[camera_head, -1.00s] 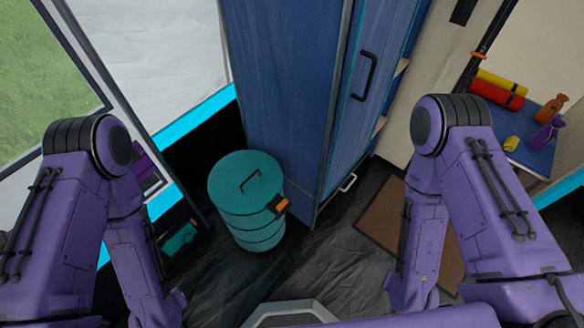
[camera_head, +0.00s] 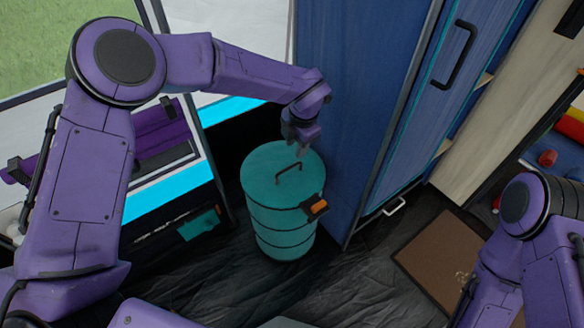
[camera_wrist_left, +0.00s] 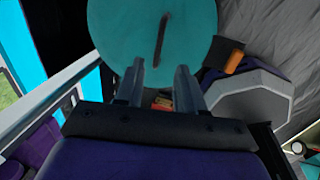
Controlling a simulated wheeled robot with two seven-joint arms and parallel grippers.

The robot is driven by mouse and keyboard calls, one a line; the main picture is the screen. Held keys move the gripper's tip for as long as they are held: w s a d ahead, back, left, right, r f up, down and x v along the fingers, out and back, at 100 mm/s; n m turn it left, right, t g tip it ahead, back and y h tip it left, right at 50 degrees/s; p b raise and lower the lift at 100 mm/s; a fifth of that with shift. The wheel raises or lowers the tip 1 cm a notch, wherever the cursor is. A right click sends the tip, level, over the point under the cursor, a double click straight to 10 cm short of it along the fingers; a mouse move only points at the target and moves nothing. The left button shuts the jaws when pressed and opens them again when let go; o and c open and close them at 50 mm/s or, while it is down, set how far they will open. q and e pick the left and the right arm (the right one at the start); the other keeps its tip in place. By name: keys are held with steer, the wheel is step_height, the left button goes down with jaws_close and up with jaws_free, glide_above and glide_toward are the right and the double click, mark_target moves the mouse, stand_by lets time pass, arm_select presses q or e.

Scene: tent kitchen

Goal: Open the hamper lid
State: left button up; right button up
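The teal hamper (camera_head: 283,233) stands upright on the dark floor beside the blue cabinet, with an orange-and-black latch (camera_head: 317,207) on its front right side. Its round lid (camera_head: 265,178) is down, with a thin dark handle (camera_head: 289,170) on top. My left gripper (camera_head: 300,150) is above the back part of the lid, apart from the handle. In the left wrist view the two fingers (camera_wrist_left: 158,92) are spread and empty, pointing toward the lid (camera_wrist_left: 120,30) and its handle (camera_wrist_left: 161,38). My right arm is at the lower right; its gripper is out of view.
The tall blue cabinet (camera_head: 340,120) rises right behind the hamper. A brown mat (camera_head: 440,262) lies on the floor to the right. A teal box (camera_head: 198,224) sits low at the left. Dark floor in front of the hamper is clear.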

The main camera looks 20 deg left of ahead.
mark_target(291, 166)
arm_select(q)
steer(key=f, duration=0.3)
steer(key=a+f+b, duration=0.1)
steer(key=f, duration=0.2)
steer(key=w+f, duration=0.1)
steer(key=f, duration=0.2)
steer(key=shift+a+f, duration=0.1)
steer(key=shift+a, duration=0.15)
jaws_close()
